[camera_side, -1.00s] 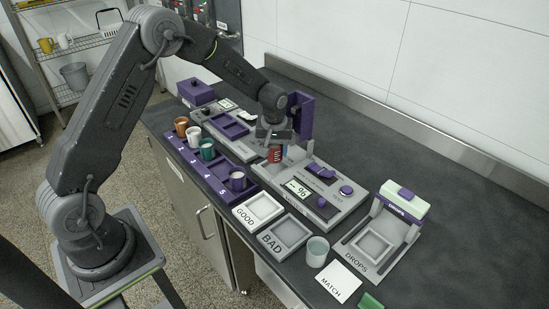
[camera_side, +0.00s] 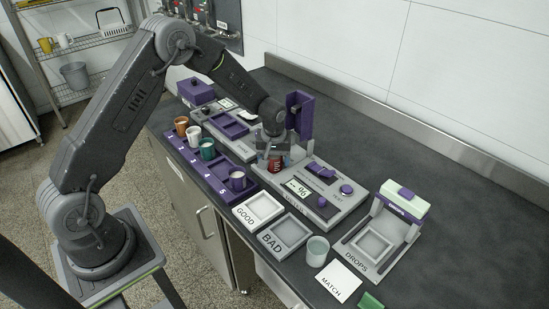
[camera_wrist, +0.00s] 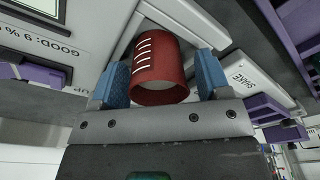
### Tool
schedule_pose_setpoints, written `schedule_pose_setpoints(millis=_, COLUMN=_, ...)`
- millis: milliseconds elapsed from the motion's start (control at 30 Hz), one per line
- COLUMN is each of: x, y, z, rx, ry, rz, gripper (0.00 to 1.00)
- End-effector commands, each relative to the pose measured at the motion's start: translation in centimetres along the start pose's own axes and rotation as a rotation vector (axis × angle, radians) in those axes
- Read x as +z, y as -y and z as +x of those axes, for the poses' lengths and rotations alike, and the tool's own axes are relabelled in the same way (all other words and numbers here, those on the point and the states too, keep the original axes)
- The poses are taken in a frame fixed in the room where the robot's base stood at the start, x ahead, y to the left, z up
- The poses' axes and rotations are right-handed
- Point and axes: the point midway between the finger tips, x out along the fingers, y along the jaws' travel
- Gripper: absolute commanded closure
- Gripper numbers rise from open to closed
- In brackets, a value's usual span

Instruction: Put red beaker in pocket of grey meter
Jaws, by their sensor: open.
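The red beaker (camera_side: 275,166) with white marks stands low at the pocket of the grey meter (camera_side: 345,203), in front of its purple upright (camera_side: 300,115). In the wrist view the beaker (camera_wrist: 160,68) sits inside a light recess of the meter, between my blue fingertips. My gripper (camera_side: 272,153) is open around the beaker; in the wrist view, fingertips (camera_wrist: 162,80) flank it closely, with a narrow gap at the right. The arm hides part of the pocket in the side view, so the beaker's base contact is hard to see.
A purple numbered rack (camera_side: 222,190) holds several cups to the left. The GOOD tray (camera_side: 244,222) and BAD tray (camera_side: 268,243) lie in front. A pale beaker (camera_side: 317,252) and the DROPS unit (camera_side: 350,253) stand right. The back counter is clear.

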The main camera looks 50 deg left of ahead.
Motion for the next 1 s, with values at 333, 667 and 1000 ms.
schedule_pose_setpoints(millis=333, x=-0.1, y=-0.4, z=-1.2, rx=0.009, ry=-0.007, rz=0.001, gripper=0.24)
schedule_pose_setpoints(millis=667, x=-0.1, y=-0.3, z=-7.9, rx=0.009, ry=-0.007, rz=0.000, gripper=0.24)
schedule_pose_setpoints(millis=1000, x=0.0, y=-0.2, z=-12.1, rx=0.006, ry=-0.003, rz=0.001, gripper=0.24)
